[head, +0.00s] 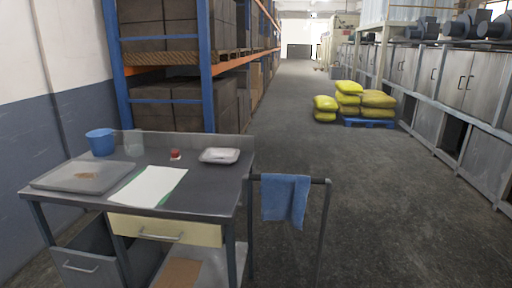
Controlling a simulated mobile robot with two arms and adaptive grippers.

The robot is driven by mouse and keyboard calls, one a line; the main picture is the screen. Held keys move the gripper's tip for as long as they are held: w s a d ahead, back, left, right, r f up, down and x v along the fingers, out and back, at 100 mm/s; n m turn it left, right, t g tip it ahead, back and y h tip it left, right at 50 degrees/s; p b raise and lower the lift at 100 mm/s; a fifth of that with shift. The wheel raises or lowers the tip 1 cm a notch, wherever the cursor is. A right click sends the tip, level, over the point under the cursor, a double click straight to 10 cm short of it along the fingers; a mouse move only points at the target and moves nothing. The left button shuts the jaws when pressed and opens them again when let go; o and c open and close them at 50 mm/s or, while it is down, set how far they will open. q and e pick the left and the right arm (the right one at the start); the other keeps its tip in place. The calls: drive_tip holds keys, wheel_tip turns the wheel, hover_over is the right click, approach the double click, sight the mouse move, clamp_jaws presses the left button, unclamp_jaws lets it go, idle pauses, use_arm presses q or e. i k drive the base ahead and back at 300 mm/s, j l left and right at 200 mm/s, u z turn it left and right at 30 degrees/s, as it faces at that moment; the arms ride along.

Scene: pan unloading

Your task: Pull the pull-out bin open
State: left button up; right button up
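The pull-out bin is the grey box (78,272) with a pale bar handle (80,267), under the left end of a dark workbench (195,188) in the head view. Its front faces me and its open top shows a dark inside. How far it stands out from the bench is hard to tell. Its lower part is cut off by the picture's bottom edge. Neither of my grippers is in view, and nothing is seen touching the handle.
A cream drawer (150,229) sits right of the bin. On the bench are a tray (60,178), blue cup (101,141), glass, paper (150,185) and white dish (220,155). A rail with a blue towel (285,199) stands at right. The floor (400,220) beyond is clear.

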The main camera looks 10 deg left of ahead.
sight(91, 260)
drive_tip(key=u, duration=1.6)
drive_tip(key=i+j+z, duration=0.35)
drive_tip(key=i, duration=0.15)
